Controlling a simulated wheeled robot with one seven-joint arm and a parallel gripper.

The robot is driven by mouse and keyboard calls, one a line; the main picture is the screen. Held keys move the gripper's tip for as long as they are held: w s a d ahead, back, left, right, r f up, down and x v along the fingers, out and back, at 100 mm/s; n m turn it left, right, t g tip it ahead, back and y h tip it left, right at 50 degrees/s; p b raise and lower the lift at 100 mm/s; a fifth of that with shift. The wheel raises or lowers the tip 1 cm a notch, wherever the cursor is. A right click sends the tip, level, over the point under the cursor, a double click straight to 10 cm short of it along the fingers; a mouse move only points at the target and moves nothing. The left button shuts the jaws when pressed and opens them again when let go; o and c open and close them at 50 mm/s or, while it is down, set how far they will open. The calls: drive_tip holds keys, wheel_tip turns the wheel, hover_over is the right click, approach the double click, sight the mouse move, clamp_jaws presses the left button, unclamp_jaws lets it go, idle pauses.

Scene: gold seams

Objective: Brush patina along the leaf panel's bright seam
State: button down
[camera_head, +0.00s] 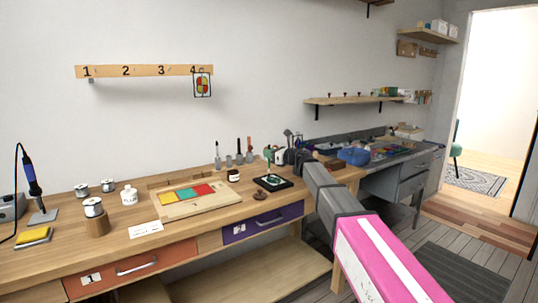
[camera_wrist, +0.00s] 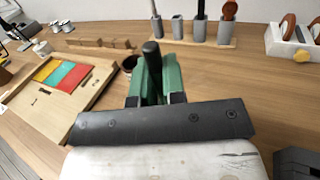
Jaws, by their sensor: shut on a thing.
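My gripper (camera_head: 274,156) is shut on a dark upright handle, which appears to be the brush (camera_wrist: 152,58). In the wrist view its green fingers (camera_wrist: 153,80) stand on both sides of the handle. In the head view the gripper is above a small dark square panel with a pale green design (camera_head: 272,182), apparently the leaf panel, lying on the bench. The brush tip and any contact with the panel are too small to tell, as is the seam. The panel is hidden in the wrist view. A small dark jar with a pale label (camera_head: 233,175) stands left of the panel.
A wooden tray with coloured pieces (camera_head: 161,213) lies to the left on the bench. A rack of upright tools (camera_head: 228,160) stands behind the jar. Spools, a soldering iron (camera_head: 32,175) and a white bottle (camera_head: 129,194) are farther left. Bare bench (camera_head: 215,222) lies in front.

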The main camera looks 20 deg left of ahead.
drive_tip(key=shift+f, duration=0.35)
idle(0.9)
drive_tip(key=s+d, duration=0.4)
drive_tip(key=d, duration=0.1)
drive_tip(key=shift+s+d, duration=0.2)
drive_tip(key=shift+s, duration=0.1)
idle(4.1)
drive_tip(key=shift+r, duration=3)
